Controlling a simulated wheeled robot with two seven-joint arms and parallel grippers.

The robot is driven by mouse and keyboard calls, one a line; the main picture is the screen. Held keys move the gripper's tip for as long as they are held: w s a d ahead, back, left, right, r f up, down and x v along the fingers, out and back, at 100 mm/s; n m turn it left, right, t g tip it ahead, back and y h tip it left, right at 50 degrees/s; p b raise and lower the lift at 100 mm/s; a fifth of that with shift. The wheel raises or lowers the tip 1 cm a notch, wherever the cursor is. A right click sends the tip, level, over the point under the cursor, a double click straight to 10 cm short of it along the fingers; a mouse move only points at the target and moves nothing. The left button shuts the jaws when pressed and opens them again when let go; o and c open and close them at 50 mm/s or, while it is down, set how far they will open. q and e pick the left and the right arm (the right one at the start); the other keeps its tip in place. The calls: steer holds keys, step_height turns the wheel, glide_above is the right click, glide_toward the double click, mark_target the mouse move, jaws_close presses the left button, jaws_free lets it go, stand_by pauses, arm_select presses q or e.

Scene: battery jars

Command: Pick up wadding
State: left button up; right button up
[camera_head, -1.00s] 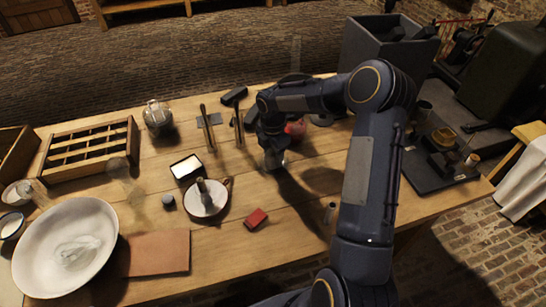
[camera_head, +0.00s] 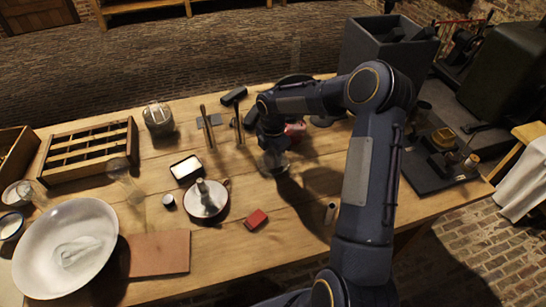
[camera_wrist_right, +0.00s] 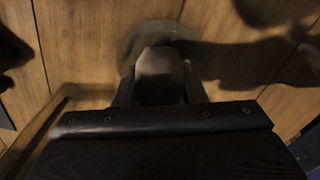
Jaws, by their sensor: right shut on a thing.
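My right gripper (camera_head: 270,148) is at the middle of the table, pointing down over a small clear glass vessel (camera_head: 272,167). In the right wrist view the gripper (camera_wrist_right: 158,92) is shut on a pale grey-brown thing (camera_wrist_right: 160,72), in front of a round glass outline (camera_wrist_right: 130,42). I cannot tell if this thing is wadding or part of the glass vessel. A whitish crumpled clump (camera_head: 77,251) lies in the large white basin (camera_head: 38,240) at the front left; it may be wadding. My left gripper is not in view.
A red box (camera_head: 256,219) lies in front. A black board (camera_head: 430,180) with fittings is right. Bare wood surrounds the red box.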

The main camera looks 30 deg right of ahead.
step_height(320, 180, up, 17)
steer(key=shift+r, duration=0.15)
